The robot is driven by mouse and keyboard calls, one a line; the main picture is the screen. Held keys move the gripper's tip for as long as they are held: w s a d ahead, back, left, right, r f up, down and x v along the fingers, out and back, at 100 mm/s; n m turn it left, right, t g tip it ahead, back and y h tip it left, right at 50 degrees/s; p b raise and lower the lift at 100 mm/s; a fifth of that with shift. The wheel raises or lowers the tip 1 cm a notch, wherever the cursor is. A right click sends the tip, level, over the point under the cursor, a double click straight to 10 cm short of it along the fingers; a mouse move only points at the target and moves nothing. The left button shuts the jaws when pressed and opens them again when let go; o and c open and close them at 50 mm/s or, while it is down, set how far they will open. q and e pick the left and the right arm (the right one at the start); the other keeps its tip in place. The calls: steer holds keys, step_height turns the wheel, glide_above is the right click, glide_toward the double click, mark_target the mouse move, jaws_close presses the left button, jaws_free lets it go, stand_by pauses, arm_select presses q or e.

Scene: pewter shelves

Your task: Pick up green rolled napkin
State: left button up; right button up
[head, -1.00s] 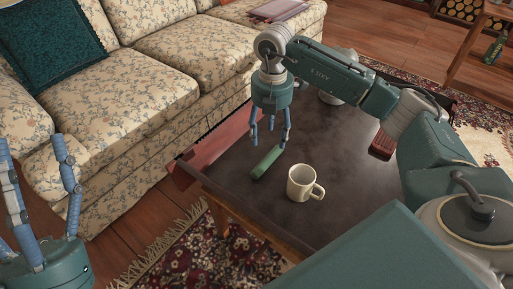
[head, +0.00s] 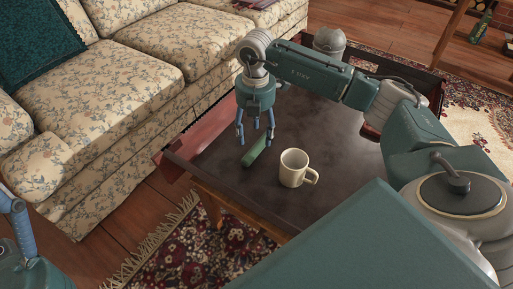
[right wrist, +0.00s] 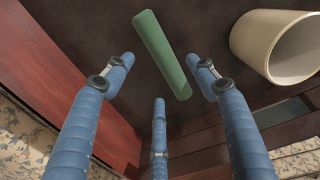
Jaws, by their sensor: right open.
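The green rolled napkin (head: 254,152) lies on the dark table top (head: 310,205), left of the cream mug. In the right wrist view the napkin (right wrist: 163,55) lies slanted beyond the open fingers, roughly between the two side ones. My right gripper (head: 256,137) points down just above the napkin, its blue fingers spread and empty. The fingers also show in the right wrist view (right wrist: 160,85). I cannot tell whether any finger touches the napkin. My left gripper (head: 14,215) is only partly in view at the lower left edge, and its fingertips are cut off.
The cream mug (head: 293,168) stands close to the right of the napkin and also shows in the right wrist view (right wrist: 283,45). A floral sofa (head: 110,95) runs along the left. A patterned rug (head: 190,250) lies under the table. A grey object (head: 329,40) stands at the back.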

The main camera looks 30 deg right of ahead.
mark_target(258, 148)
step_height(258, 148, down, 4)
steer(key=shift+w+f+b, duration=0.1)
steer(key=shift+w+b, duration=0.05)
steer(key=shift+b, duration=0.65)
steer(key=c, duration=1.3)
